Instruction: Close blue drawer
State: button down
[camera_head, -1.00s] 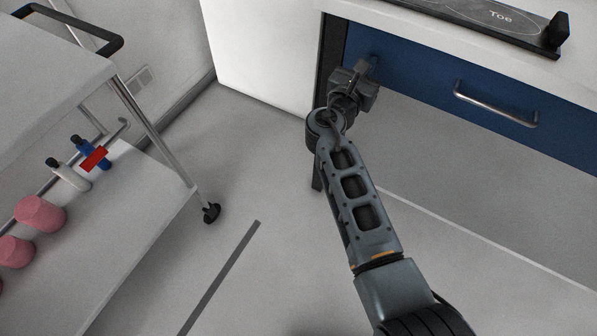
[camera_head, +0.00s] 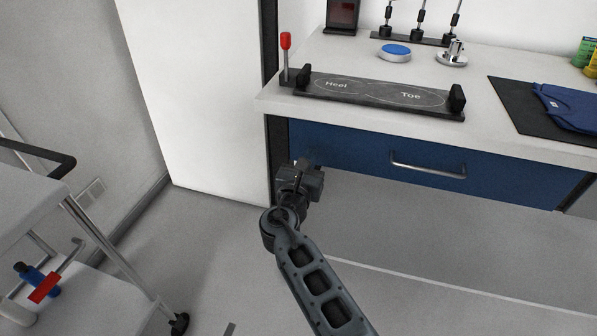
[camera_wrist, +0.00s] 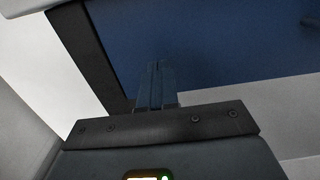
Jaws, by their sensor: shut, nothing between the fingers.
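The blue drawer (camera_head: 345,150) sits under the white worktop, and its front looks about flush with the dark frame beside it. My gripper (camera_head: 308,163) is at the left end of the drawer front, well left of the handle. In the wrist view, the shut fingers (camera_wrist: 156,82) point at the blue front (camera_wrist: 220,50), with nothing between them. I cannot tell whether the fingertips touch the front.
On the worktop (camera_head: 290,105) lie a black heel-toe foot plate (camera_head: 375,93), a blue-topped disc (camera_head: 395,52) and a dark mat (camera_head: 510,105). A white cart (camera_head: 25,190) stands at the left. The floor under the drawer is clear.

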jog(key=p+v, duration=0.1)
jog(key=v, duration=1)
jog(key=shift+s, duration=0.15)
jog(key=s+d+f+m+g+y+p, duration=0.1)
jog(key=s+d+f+m+g+y, duration=0.2)
jog(key=s+d+f+m, duration=0.55)
jog(key=s+d+f+m+g+y+p, duration=0.1)
jog(key=s+d+f+m, duration=0.15)
jog(key=s, duration=0.65)
jog(key=s+d+f+m+g+y, duration=0.1)
jog(key=s+d+m+y, duration=0.15)
jog(key=s, duration=0.55)
jog(key=s+d+r+m, duration=0.3)
jog(key=s+r+m, duration=0.4)
jog(key=s, duration=0.5)
jog(key=s+d+r+m+t+p, duration=0.1)
jog(key=s+d+r+m, duration=0.1)
jog(key=s+r+m, duration=0.2)
jog(key=s+d+r+m+t, duration=0.1)
jog(key=s+d+r+m, duration=0.1)
jog(key=s+r+m, duration=0.3)
notch_tip(320, 180, up, 8)
jog(key=m+h, duration=0.1)
jog(key=m, duration=0.2)
jog(key=shift+t+p, duration=0.3)
jog(key=shift+p, duration=0.05)
jog(key=shift+f, duration=0.1)
